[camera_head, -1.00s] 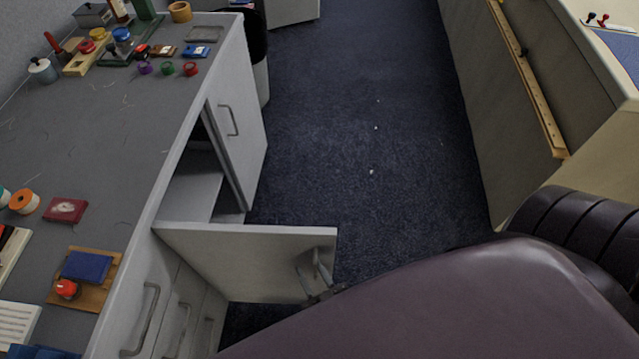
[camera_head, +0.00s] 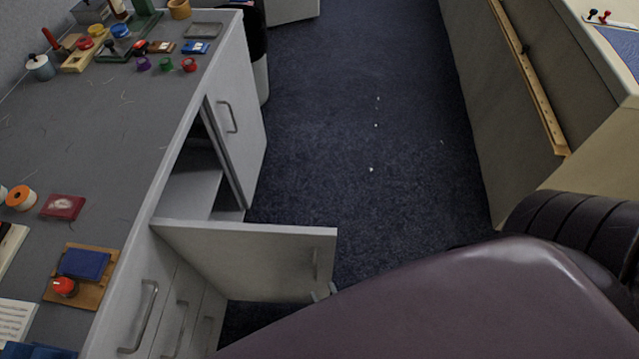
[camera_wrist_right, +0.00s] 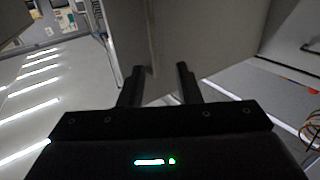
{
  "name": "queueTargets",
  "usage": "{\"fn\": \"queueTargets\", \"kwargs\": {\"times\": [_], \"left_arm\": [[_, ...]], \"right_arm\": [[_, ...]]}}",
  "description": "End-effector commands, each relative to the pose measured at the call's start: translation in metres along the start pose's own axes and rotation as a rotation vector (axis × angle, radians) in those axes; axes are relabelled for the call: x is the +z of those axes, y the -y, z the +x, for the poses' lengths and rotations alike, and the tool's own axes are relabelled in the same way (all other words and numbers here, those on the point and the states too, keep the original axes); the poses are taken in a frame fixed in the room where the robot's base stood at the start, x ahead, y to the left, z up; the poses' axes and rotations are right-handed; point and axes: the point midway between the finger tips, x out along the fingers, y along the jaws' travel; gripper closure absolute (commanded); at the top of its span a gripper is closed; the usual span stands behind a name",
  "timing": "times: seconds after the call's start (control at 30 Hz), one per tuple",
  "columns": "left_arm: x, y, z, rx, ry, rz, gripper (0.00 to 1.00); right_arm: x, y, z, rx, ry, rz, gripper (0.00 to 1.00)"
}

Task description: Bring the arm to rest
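My right gripper (camera_head: 325,292) shows only as a small piece at the lower edge of the open cabinet door (camera_head: 240,258); my own arm hides most of it in the head view. In the right wrist view, its two dark fingers (camera_wrist_right: 158,80) stand apart with nothing visibly held between them. A pale panel, probably the door, fills the view beyond the fingers. The door's handle (camera_head: 315,264) is apart from the gripper. My left gripper is not in view.
The grey desk (camera_head: 95,135) at left carries stamps, ink pads and a wooden tray (camera_head: 88,292). A second cabinet door (camera_head: 238,125) stands farther back. Dark carpet (camera_head: 360,130) lies clear between the desk and the right-hand counter (camera_head: 510,100).

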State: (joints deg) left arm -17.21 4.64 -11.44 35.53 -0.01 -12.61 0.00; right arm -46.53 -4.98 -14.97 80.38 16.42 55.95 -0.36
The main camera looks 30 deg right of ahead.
Motion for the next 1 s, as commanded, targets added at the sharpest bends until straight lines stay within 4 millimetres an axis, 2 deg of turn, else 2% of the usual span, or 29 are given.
{"fn": "queueTargets", "kwargs": {"times": [0.13,0.57,0.67,0.77,0.87,1.0], "left_arm": [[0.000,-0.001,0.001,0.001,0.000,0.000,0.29],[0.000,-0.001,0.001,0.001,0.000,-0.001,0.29],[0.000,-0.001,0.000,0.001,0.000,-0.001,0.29],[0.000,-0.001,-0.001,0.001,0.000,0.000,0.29],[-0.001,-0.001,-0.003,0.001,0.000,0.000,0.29],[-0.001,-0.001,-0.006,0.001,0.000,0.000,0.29]], "right_arm": [[0.000,0.000,-0.006,0.000,-0.001,0.000,0.69],[0.000,0.000,-0.005,-0.001,-0.001,0.000,0.69],[0.006,0.000,-0.005,-0.007,0.019,-0.001,0.69],[0.036,0.001,-0.004,-0.036,0.116,-0.006,0.69],[0.093,-0.001,-0.007,-0.088,0.312,-0.023,0.69],[0.190,-0.021,-0.030,-0.161,0.693,-0.076,0.69]]}}
